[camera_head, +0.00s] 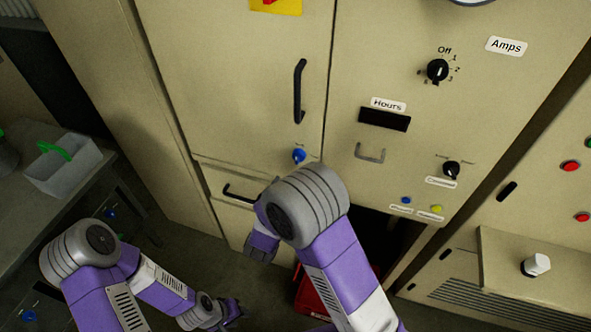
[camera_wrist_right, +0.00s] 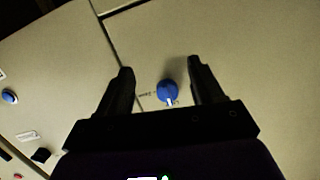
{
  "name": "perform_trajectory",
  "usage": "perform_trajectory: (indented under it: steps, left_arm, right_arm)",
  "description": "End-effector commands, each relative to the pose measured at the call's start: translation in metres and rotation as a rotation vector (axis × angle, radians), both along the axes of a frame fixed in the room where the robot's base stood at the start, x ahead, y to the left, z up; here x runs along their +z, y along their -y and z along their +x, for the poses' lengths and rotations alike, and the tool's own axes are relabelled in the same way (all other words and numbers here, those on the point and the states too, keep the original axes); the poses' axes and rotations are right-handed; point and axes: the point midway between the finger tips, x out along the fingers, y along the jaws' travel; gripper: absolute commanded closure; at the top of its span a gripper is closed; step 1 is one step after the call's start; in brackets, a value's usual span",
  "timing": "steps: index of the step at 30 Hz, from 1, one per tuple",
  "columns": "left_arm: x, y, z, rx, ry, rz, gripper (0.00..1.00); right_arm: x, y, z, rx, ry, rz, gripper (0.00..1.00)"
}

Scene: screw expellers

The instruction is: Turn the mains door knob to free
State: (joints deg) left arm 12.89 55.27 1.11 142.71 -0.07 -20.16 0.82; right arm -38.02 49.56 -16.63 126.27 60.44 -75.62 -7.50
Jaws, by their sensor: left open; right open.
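The mains door knob (camera_head: 299,156) is a round blue knob low on the right side of the tall beige cabinet door, partly above my right arm in the head view. In the right wrist view a blue knob (camera_wrist_right: 168,91) with a white pointer mark sits between the fingertips of my right gripper (camera_wrist_right: 160,68). The fingers are open, one on either side, with gaps to the knob. Small lettering beside it is too blurred to read. My left gripper (camera_head: 231,311) is open, empty and low, near the bottom edge.
A black door handle (camera_head: 299,91) stands above the knob, and another handle (camera_head: 240,193) lies below left. A black selector (camera_head: 437,70) and an hours meter (camera_head: 384,118) are on the right panel. A grey box (camera_head: 64,165) sits on the left bench. A red box (camera_head: 313,292) stands below.

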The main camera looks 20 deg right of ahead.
Motion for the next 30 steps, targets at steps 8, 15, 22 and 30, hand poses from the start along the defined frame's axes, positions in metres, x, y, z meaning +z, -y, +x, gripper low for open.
perform_trajectory:
  steps: [8, 15, 22, 30]
  left_arm:
    - [-0.014, 0.0, 0.0, -0.001, 0.001, 0.0, 0.57]
    - [-0.017, 0.0, 0.0, -0.001, 0.001, 0.0, 0.57]
    - [-0.02, 0.0, 0.0, -0.001, 0.001, 0.0, 0.57]
    - [-0.021, 0.0, 0.0, 0.0, 0.001, 0.0, 0.57]
  right_arm:
    - [0.054, -0.009, -0.01, -0.13, 0.197, -0.068, 0.33]
    - [0.055, 0.012, 0.015, -0.137, 0.202, -0.066, 0.33]
    - [0.054, 0.031, 0.04, -0.135, 0.2, -0.067, 0.33]
    - [0.055, 0.035, 0.046, -0.131, 0.199, -0.068, 0.33]
